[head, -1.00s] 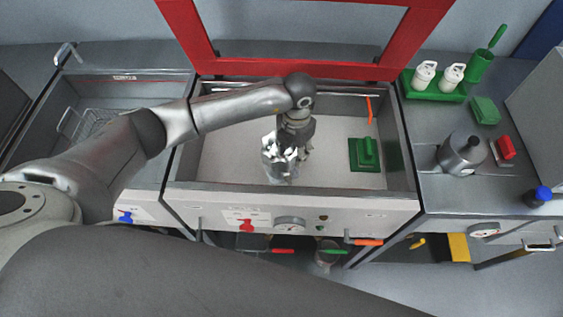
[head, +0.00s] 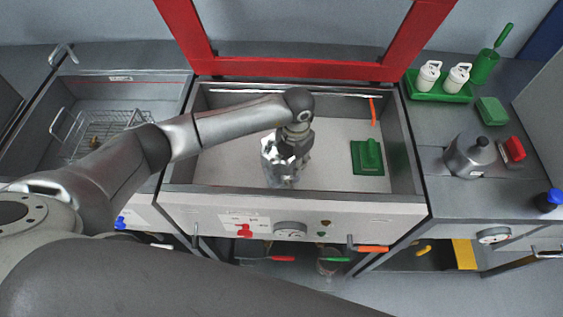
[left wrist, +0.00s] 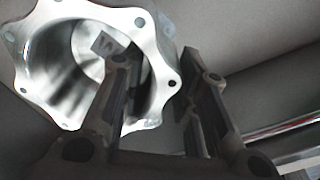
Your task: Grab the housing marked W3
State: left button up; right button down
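A shiny metal housing (head: 282,172) stands in the light-floored middle basin. In the left wrist view the housing (left wrist: 150,58) shows its lobed flange, bolt holes and open bore. A small tag (left wrist: 104,43) inside the bore carries a mark that starts like a W; the finger hides the rest. My left gripper (head: 300,146) is down at the right side of the housing, its fingers mostly hidden in the head view. In the left wrist view the left gripper (left wrist: 158,62) is open, one finger over the bore and one outside the rim. Contact cannot be told. My right gripper is not in view.
A green block with a knob (head: 368,157) stands right of the housing in the basin. A red frame (head: 300,68) rises behind the basin. A wire basket (head: 75,140) sits in the left basin. A metal canister (head: 468,156) and a green tray (head: 440,92) are on the right counter.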

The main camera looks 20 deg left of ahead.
pick_arm(q)
grip_shut()
jog(key=shift+w+r, duration=0.1)
dwell(0.3)
